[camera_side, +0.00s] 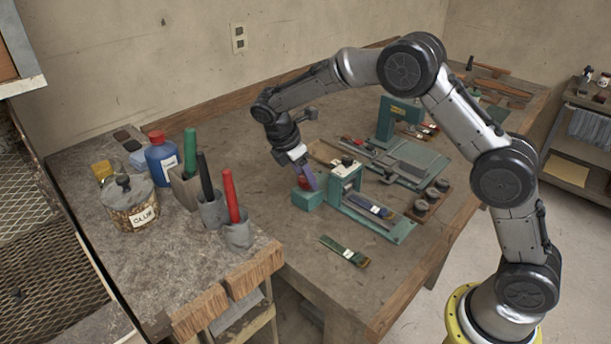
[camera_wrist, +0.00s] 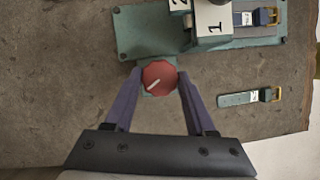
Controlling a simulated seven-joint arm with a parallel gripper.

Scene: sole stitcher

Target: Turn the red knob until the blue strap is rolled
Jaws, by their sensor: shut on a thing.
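The red knob (camera_wrist: 160,78) with a white pointer line sits on a teal block in the wrist view, between my fingertips. In the side view the red knob (camera_side: 303,181) shows only partly behind my purple fingers. My gripper (camera_side: 306,184) points down and is shut on the knob, one finger on each side. The blue strap (camera_side: 375,208) with a brass buckle lies flat on the teal machine's (camera_side: 403,234) bed, to the right of the white-topped housing. It also shows in the wrist view (camera_wrist: 262,17). Its end inside the housing is hidden.
A green strap (camera_side: 344,251) lies loose on the table in front of the machine. A second teal machine (camera_side: 398,118) stands behind. Tool cups (camera_side: 238,234), a blue bottle (camera_side: 162,160) and a jar (camera_side: 134,204) stand at left. The table between them and the knob is clear.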

